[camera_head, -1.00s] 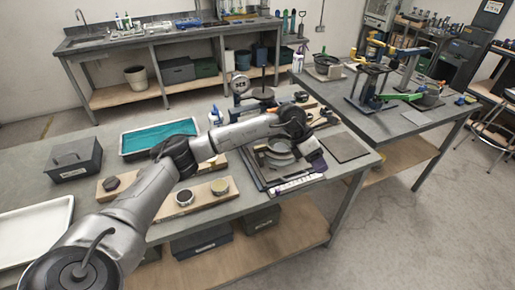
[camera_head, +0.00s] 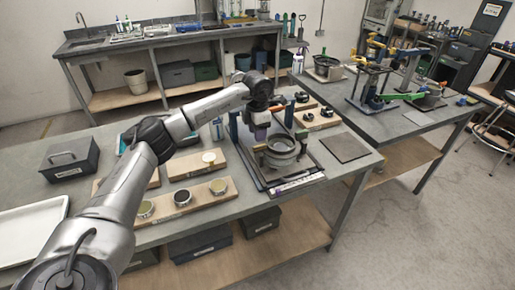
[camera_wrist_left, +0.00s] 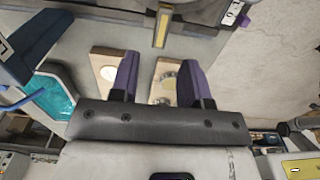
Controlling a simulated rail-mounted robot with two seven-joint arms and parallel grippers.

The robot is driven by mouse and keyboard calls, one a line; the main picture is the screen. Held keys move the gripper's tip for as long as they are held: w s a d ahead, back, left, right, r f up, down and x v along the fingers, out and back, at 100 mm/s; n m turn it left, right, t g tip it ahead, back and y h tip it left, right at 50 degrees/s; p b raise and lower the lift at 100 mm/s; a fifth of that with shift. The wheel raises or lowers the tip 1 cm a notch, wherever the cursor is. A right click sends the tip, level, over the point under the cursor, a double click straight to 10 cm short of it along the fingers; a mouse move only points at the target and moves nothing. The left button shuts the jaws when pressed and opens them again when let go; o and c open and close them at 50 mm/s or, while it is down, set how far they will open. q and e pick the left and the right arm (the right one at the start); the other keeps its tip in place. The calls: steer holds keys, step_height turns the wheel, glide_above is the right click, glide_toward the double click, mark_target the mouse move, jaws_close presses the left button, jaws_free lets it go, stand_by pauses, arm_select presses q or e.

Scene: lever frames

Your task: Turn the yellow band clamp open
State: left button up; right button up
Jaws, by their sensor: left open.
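No part is clearly recognisable as a yellow band clamp in the head view. A round grey ringed fixture (camera_head: 282,152) stands on a dark base on the near bench. My left gripper (camera_head: 262,131), with purple fingers, is just left of and above this fixture, apart from it as far as I can tell. In the left wrist view, the gripper (camera_wrist_left: 158,72) is open with nothing between its fingers. A narrow yellow strip (camera_wrist_left: 162,28) lies beyond the fingers there; I cannot tell whether it is the clamp. My right gripper is not in view.
Wooden boards with round discs (camera_head: 182,198) lie left of the fixture. A dark lidded box (camera_head: 70,158) and white tray (camera_head: 32,230) are farther left. A flat dark plate (camera_head: 345,147) lies to the right.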

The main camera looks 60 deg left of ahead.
mark_target(258, 146)
arm_select(q)
steer(key=shift+f+b, duration=0.6)
steer(key=shift+f, duration=2.5)
steer(key=shift+c, duration=0.2)
jaws_close()
